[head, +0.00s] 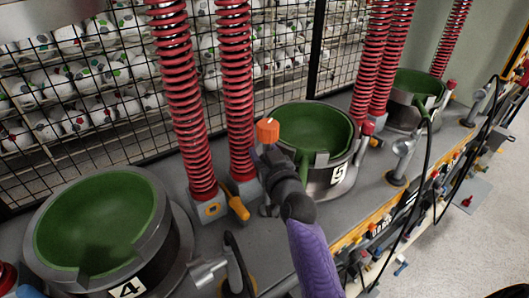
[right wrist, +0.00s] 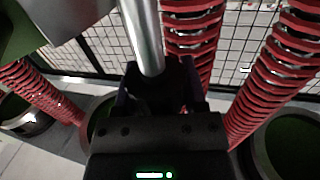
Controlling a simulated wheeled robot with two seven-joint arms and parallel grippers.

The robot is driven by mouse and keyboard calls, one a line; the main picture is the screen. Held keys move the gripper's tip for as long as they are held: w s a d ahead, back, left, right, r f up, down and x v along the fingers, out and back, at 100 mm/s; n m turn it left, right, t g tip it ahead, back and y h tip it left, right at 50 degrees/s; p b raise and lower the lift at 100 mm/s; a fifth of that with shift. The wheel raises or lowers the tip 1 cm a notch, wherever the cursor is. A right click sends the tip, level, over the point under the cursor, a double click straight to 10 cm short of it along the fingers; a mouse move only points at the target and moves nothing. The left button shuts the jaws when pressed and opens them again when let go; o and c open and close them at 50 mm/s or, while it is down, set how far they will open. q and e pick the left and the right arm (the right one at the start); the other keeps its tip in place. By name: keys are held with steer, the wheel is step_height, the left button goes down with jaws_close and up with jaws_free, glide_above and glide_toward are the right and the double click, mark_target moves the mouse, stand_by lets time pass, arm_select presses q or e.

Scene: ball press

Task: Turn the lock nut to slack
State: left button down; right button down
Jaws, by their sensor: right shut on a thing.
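An orange knob (head: 268,130), which looks like the lock nut, sits at the left rim of the green-lined cup (head: 312,130) marked 5. My right gripper (head: 264,152) reaches up to it from below on the purple arm, its dark fingers against the knob's underside. It is shut on the knob, though the fingers hide the contact. In the right wrist view the gripper (right wrist: 158,88) is dark, with a silver rod (right wrist: 147,38) running up from between its fingers; the orange knob cannot be made out there. My left gripper is not in view.
Tall red springs (head: 236,95) stand close to the left of the gripper. A yellow handle (head: 239,207) sticks out at their base. Another green-lined cup (head: 100,220), marked 4, is at lower left. A black wire fence (head: 110,85) runs behind. Cables hang at right.

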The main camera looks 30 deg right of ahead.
steer(key=n+y+b, duration=0.2)
steer(key=y, duration=0.1)
steer(key=shift+f+b, duration=0.1)
steer(key=shift+b, duration=0.2)
steer(key=shift+a+n+y+b, duration=0.25)
steer(key=shift+n+y, duration=0.25)
steer(key=shift+y, duration=0.3)
steer(key=shift+r, duration=0.2)
steer(key=shift+c, duration=0.7)
jaws_free()
steer(key=shift+f, duration=0.1)
